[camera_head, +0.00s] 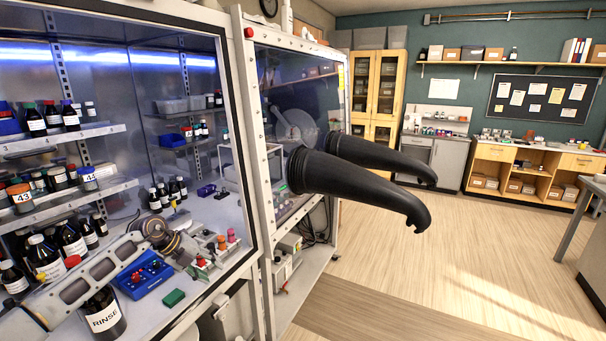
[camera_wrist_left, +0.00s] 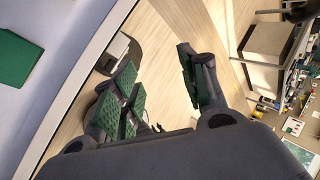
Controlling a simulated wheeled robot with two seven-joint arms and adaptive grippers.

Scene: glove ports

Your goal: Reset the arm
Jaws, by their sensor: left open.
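My left arm comes in from the lower left in the head view, over the white work surface of the open cabinet. My left gripper (camera_head: 188,256) is small there and partly lost among the capped vials near the front edge. In the left wrist view my left gripper (camera_wrist_left: 157,72) is open, its green-padded fingers wide apart with nothing between them. Below the fingers lie the cabinet's front edge and the wooden floor. My right gripper is not in view.
A blue rack (camera_head: 145,275), a green block (camera_head: 174,298) and a RINSE bottle (camera_head: 104,316) stand near my left arm. Shelves of dark bottles (camera_head: 72,240) are at left. Black gloves (camera_head: 355,187) stick out from the adjacent cabinet. The floor (camera_head: 470,250) at right is clear.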

